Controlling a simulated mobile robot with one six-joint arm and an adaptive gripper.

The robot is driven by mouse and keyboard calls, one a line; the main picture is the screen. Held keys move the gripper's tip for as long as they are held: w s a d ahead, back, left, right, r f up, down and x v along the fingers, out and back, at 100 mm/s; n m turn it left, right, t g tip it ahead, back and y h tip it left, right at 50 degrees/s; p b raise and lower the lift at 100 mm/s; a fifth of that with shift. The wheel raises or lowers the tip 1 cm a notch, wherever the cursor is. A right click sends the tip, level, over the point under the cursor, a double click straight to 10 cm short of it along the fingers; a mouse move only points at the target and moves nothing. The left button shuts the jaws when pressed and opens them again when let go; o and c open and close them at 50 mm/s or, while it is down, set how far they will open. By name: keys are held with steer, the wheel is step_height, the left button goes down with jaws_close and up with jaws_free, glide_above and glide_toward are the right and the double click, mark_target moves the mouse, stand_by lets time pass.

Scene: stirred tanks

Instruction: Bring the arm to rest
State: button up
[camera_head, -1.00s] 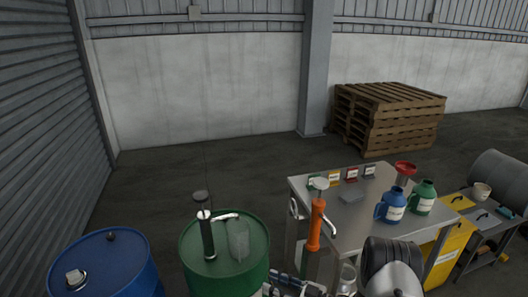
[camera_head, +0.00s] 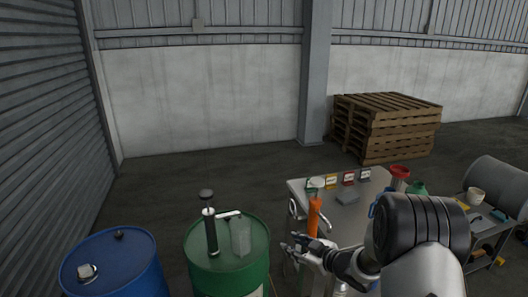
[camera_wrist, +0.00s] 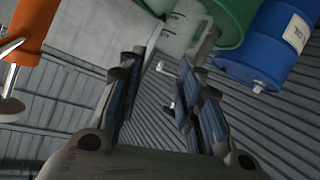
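My gripper (camera_head: 293,246) is in front of the steel table, to the right of the green drum and just left of the orange hand pump. In the wrist view its two blue-padded fingers (camera_wrist: 160,95) stand apart with nothing between them. My arm reaches in from the lower right of the head view and hides part of the table and the jugs. The wrist camera looks tilted across the hall, with part of the orange pump at its left edge.
The green drum (camera_head: 225,272) carries a dark pump (camera_head: 211,232) and a clear jug (camera_head: 241,237). A blue drum (camera_head: 113,270) stands left. Pallets (camera_head: 385,125) stand behind. The floor behind the drums is clear.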

steer(key=s+d+r+m+h, duration=0.1)
steer(key=d+r+m+h, duration=0.15)
steer(key=r, duration=0.35)
steer(key=s+d+r+m+h, duration=0.1)
steer(key=d+r+h, duration=0.25)
steer(key=r, duration=0.25)
steer(key=s+d+r+m+h, duration=0.35)
steer(key=s+r, duration=0.35)
steer(key=s, duration=0.3)
steer(key=s+a+m+g, duration=0.2)
steer(key=s+g, duration=0.1)
steer(key=s, duration=1.2)
steer(key=s+a+m+g+y, duration=0.1)
steer(key=s+a+g, duration=0.2)
steer(key=s, duration=1.2)
steer(key=shift+s+a+m, duration=0.15)
steer(key=shift+s+m, duration=0.15)
steer(key=shift+m, duration=0.1)
